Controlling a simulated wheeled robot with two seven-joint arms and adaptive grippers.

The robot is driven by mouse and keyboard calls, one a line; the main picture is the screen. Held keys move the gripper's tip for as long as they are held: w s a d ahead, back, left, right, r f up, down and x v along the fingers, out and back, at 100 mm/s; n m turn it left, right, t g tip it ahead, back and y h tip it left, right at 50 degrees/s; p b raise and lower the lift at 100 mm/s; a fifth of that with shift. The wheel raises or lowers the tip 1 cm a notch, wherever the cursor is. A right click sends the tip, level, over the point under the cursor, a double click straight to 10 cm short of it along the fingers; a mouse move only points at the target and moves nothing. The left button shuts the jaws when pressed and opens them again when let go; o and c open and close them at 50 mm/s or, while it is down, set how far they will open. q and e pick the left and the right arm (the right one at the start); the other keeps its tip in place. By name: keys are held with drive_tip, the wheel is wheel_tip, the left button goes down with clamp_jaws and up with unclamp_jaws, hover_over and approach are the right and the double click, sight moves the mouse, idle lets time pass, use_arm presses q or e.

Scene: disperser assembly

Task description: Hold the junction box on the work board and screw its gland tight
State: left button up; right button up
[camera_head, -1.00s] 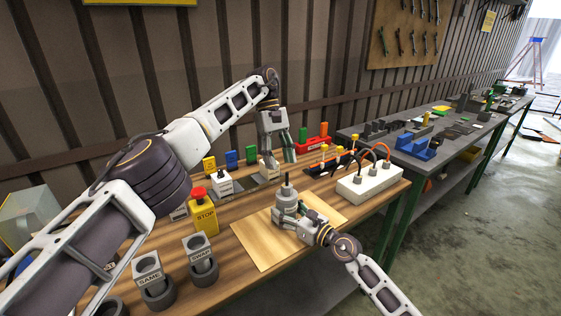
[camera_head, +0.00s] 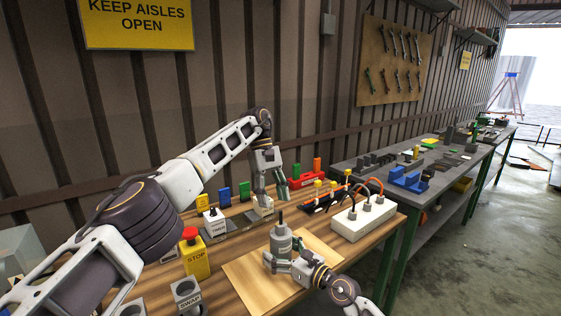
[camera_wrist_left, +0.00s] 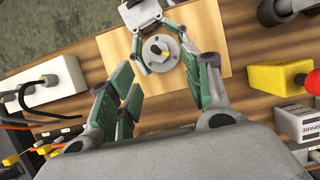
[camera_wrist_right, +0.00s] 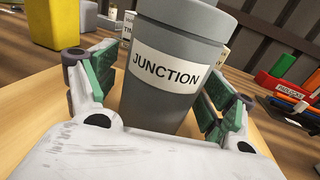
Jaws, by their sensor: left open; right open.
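The junction box (camera_head: 281,241), a grey cylinder labelled JUNCTION, stands upright on the work board (camera_head: 242,280). Its label shows in the right wrist view (camera_wrist_right: 166,70). My right gripper (camera_head: 272,260) is open, low at the box, one finger on each side; contact is unclear. My left gripper (camera_head: 271,194) is open and empty, above and behind the box. In its wrist view, the box top (camera_wrist_left: 160,50) lies between its fingers, further down.
A yellow STOP button box (camera_head: 195,257) and a TIMER box (camera_head: 214,224) stand left of the board. A white block with cables (camera_head: 362,217) stands to its right. A red rack (camera_head: 305,179) is behind. The board's front-left part is bare.

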drive_tip(key=shift+d, duration=0.1)
drive_tip(key=shift+v, duration=5.9)
drive_tip(key=shift+s, duration=0.1)
